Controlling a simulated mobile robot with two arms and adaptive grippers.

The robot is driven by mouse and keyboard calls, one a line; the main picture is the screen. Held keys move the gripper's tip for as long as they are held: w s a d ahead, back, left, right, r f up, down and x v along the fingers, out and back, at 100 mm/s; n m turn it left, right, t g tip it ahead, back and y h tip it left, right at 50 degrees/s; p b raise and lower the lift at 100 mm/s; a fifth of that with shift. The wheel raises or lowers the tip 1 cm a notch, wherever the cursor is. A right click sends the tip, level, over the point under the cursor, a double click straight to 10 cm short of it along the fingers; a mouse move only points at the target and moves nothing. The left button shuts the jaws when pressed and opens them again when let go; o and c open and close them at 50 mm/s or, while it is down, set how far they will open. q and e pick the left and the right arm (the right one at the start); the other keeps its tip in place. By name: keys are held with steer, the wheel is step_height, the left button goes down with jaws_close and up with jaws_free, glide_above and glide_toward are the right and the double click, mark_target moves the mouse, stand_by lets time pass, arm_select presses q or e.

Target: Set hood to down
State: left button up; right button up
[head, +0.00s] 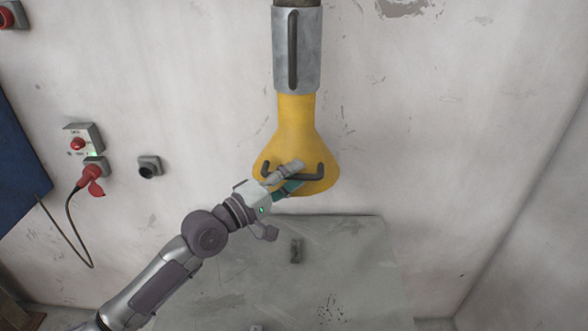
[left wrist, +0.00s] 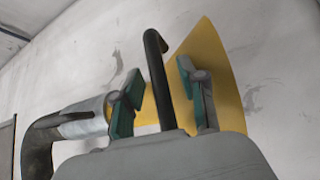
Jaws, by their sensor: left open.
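The yellow hood (head: 295,130) hangs below a grey metal pipe (head: 297,50) in front of the wall. It flares out toward the bottom and has a dark handle bar (head: 312,177) across its lower front. In the left wrist view the hood (left wrist: 212,70) lies behind the fingers, and the dark handle (left wrist: 158,75) passes between the two open fingertips (left wrist: 160,90). I cannot tell whether a finger touches it. My right gripper is not in view.
A grey panel or table surface (head: 350,265) lies below the hood, with a small dark fitting (head: 296,250) on it. A control box (head: 84,140) and a red plug (head: 92,177) with a cable are on the wall at left. A blue board (head: 18,160) stands at the left edge.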

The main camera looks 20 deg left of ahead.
arm_select(q)
steer(key=shift+w+d, duration=0.15)
steer(key=shift+w, duration=0.05)
jaws_close()
stand_by(0.3)
